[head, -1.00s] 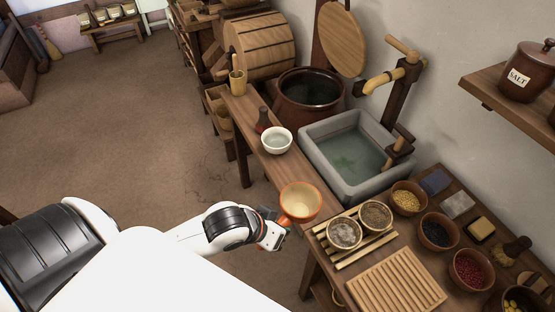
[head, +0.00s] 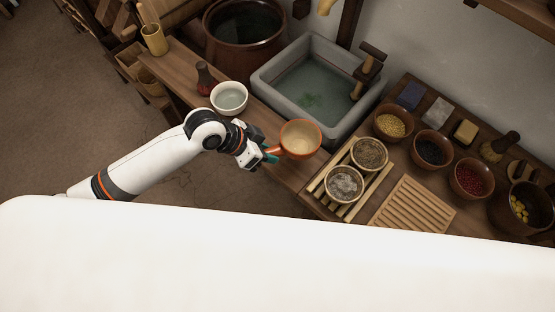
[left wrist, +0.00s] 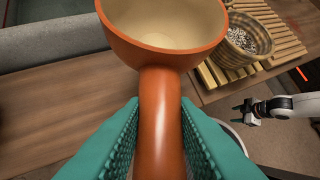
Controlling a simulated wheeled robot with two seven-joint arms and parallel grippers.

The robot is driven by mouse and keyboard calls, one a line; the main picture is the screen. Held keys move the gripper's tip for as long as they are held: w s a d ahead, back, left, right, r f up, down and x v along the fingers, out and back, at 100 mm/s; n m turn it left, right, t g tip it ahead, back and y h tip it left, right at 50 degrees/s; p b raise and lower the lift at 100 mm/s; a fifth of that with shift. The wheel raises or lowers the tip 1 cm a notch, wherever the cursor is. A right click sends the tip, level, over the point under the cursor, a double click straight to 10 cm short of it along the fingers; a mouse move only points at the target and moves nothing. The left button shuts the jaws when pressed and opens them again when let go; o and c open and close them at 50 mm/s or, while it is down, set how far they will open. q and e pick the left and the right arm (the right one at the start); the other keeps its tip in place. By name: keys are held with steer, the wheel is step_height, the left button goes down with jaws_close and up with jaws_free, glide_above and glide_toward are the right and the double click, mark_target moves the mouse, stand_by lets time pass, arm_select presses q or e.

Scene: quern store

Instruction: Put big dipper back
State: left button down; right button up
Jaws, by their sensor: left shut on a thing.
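The big dipper is an orange bowl with a cream inside and a thick orange handle (head: 300,138). It is at the counter's front part, between the stone sink and the slatted rack. My left gripper (head: 268,154) is shut on its handle. In the left wrist view the teal fingers (left wrist: 160,125) press on both sides of the handle (left wrist: 160,95), with the bowl (left wrist: 162,30) ahead, upright and seeming empty. I cannot tell whether it touches the counter. My right gripper (left wrist: 250,111) shows small at the right of that view; its jaws are too small to read.
The stone sink (head: 268,82) holds water. A white bowl (head: 229,98) and dark bottle (head: 204,78) stand to the left. Two baskets stand on the slatted rack (head: 318,188) at right. Several bowls, including one of red beans (head: 470,178), line the back.

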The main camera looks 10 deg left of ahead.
arm_select(q)
steer(key=shift+w+a+f, duration=0.1)
steer(key=shift+f, duration=3.2)
steer(key=c, duration=1.2)
jaws_free()
steer(key=shift+o, duration=0.2)
